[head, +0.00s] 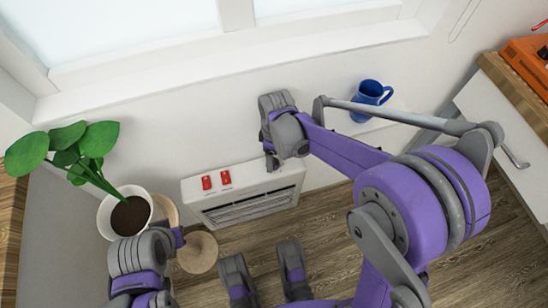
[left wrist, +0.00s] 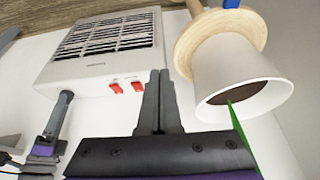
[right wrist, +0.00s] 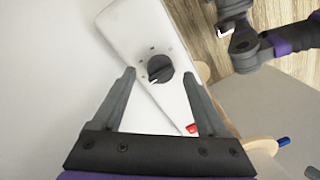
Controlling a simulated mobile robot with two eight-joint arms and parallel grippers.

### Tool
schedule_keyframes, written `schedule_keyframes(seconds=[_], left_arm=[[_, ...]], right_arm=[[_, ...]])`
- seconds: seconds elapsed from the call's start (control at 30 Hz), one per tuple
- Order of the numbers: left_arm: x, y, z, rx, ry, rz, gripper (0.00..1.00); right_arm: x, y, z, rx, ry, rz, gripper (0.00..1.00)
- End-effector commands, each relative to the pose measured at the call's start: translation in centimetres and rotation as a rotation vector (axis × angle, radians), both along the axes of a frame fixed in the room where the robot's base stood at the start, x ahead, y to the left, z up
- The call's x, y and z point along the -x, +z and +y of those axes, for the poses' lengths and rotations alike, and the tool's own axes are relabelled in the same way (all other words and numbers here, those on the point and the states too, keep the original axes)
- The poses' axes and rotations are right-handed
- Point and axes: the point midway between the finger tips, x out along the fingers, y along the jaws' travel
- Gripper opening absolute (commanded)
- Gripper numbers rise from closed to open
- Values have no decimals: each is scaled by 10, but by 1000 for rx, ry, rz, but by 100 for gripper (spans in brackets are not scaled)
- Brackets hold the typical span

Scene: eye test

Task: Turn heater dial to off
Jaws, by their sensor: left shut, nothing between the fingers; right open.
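The white heater (head: 245,195) stands low against the wall, with two red switches (head: 225,177) on its top. In the right wrist view its black round dial (right wrist: 159,68) has a white pointer mark toward the lower left; the small markings around it are unreadable. My right gripper (right wrist: 159,76) is open, its fingers appearing on either side of the dial; contact cannot be told. In the head view the right gripper (head: 270,158) is over the heater's right end and the dial is hidden. My left gripper (left wrist: 158,74) is shut and empty, beside the heater and plant pot.
A potted plant (head: 128,215) stands on a round wooden stand (head: 198,252) left of the heater, close to my left arm. A blue mug (head: 370,93) is on a white ledge at right. An orange case (head: 525,62) lies on the right cabinet.

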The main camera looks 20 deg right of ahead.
Motion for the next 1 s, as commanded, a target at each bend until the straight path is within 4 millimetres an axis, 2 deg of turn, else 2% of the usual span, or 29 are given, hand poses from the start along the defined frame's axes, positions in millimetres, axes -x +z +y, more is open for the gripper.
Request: schedule_keyframes(seconds=[0.03, 0.1, 0.33, 1.0], left_arm=[[0, 6, 0, 0, 0, -2, 0], [1, 10, 0, 0, 0, -4, 0], [1, 19, 0, 0, 0, -7, 0], [2, 20, 0, 0, 0, -7, 0]], right_arm=[[0, 12, 0, 0, 0, -1, 76], [-1, 25, -1, 0, 0, -1, 76], [-3, 54, -2, 1, 0, -1, 76], [-2, 58, -3, 0, -3, -2, 76]])
